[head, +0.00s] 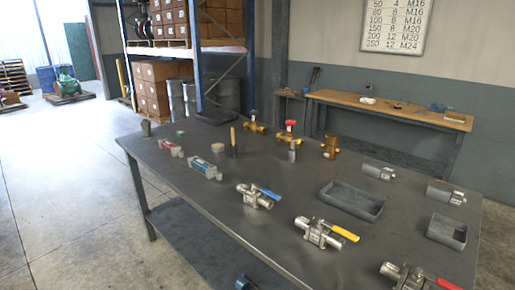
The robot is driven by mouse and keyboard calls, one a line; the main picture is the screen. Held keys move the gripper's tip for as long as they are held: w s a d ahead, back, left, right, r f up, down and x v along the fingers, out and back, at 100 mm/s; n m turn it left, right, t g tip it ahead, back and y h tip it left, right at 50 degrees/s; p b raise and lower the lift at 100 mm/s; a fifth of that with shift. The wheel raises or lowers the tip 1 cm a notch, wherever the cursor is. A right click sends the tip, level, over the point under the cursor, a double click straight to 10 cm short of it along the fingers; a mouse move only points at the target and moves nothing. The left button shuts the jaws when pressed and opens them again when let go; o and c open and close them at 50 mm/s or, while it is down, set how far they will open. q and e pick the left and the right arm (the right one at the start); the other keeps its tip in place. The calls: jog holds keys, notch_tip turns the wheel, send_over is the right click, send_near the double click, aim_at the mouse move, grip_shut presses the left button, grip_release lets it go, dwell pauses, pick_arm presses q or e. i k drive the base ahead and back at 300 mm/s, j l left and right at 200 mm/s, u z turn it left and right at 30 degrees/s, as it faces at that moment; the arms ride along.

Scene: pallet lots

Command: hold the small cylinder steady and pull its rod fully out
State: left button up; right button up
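Two short grey cylinders lie on their sides at the right of the dark table (290,215). The farther cylinder (374,171) looks slightly smaller, and the nearer cylinder (440,191) lies to its right. Each has a lighter metal end toward the right. At this size I cannot tell how far either rod sticks out, or which one is the task's small cylinder. Neither of my grippers can be made out in the head view, and nothing is touching the cylinders.
An open grey tray (352,207) and a smaller tray (447,239) lie near the cylinders. Valves with blue (258,195), yellow (325,232) and red (408,277) handles lie along the front. Brass fittings (330,146) stand behind. A wooden workbench (400,108) stands by the wall.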

aim_at(218, 175)
jog(key=i+j+z, duration=0.3)
jog(key=j+z, duration=0.35)
jog(key=i+j+z, duration=0.1)
jog(key=j+z, duration=0.2)
jog(key=j, duration=0.2)
